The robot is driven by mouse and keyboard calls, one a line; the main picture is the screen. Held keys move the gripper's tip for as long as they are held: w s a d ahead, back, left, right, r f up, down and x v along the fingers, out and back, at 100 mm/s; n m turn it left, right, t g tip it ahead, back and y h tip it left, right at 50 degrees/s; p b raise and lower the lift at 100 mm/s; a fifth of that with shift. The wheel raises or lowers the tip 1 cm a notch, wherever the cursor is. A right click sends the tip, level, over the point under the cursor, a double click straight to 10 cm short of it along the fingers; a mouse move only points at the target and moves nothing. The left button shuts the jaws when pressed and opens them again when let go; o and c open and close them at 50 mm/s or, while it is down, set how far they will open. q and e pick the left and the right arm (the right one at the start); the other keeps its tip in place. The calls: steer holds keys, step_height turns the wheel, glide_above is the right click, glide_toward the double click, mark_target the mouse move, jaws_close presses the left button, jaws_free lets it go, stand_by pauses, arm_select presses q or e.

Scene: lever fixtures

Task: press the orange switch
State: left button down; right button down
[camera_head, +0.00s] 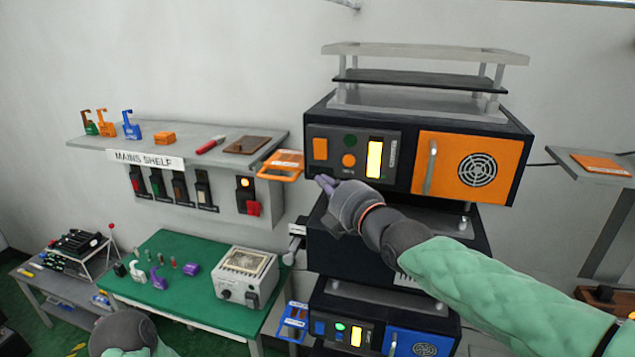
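An orange square switch (320,149) sits at the left of the upper black unit's dark control panel (351,174). A round orange button (349,160) and a lit yellow display (375,159) are to its right.
An orange tray-like piece (282,164) sticks out left of the unit, close to my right gripper. The mains shelf (145,159) carries several small parts on the left wall. A green table (180,305) stands below. A blue-fronted unit (419,343) is underneath.

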steer(key=b+v, duration=0.1)
steer(key=v, duration=0.5)
steer(key=shift+s+f, duration=0.2)
steer(key=shift+s, duration=0.15)
